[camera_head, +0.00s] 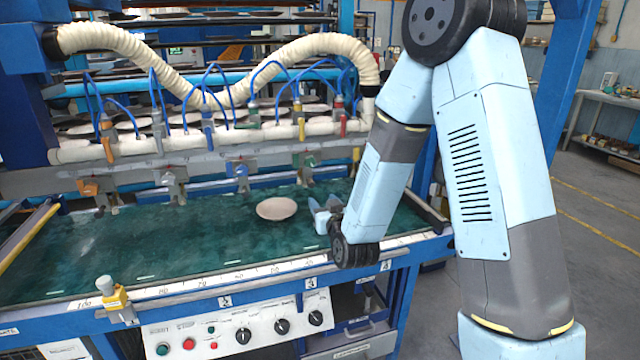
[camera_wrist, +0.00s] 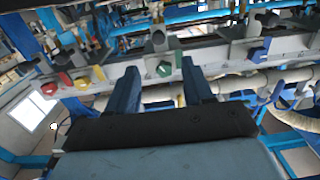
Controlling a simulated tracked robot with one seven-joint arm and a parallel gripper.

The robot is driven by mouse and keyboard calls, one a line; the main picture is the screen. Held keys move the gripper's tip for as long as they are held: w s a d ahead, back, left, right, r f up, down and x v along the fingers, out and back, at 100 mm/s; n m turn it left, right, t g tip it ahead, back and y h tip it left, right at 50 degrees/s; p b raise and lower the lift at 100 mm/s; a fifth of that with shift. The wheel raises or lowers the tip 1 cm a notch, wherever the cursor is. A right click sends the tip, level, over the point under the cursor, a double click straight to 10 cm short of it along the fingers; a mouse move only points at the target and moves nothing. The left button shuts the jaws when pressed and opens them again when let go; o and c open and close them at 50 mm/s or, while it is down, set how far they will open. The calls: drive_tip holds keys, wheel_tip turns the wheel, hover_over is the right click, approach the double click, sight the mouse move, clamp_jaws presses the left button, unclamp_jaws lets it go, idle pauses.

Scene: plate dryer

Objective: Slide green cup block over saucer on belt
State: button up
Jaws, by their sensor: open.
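The green cup block (camera_head: 307,161) hangs on the rail above the belt (camera_head: 130,245). It also shows in the wrist view (camera_wrist: 164,67), between and beyond my fingertips. A pale round saucer (camera_head: 277,209) lies flat on the green belt, below and a little left of the green block. My gripper (camera_head: 322,204) is just right of the saucer, low over the belt, below the green block. Its two blue fingers are apart and empty; they also show in the wrist view (camera_wrist: 160,80). The gap between fingers and block is hard to judge.
On the same rail, a blue block (camera_head: 240,172) is left of the green one, and an orange block (camera_head: 88,187) is farther left. White pipe and hoses (camera_head: 215,135) run above. A yellow stop (camera_head: 115,298) is on the front edge. The belt's left part is clear.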

sight(312, 185)
drive_tip(key=x, duration=1.3)
drive_tip(key=shift+w+f, duration=0.1)
drive_tip(key=shift+w, duration=0.3)
drive_tip(key=shift+c, duration=0.4)
clamp_jaws()
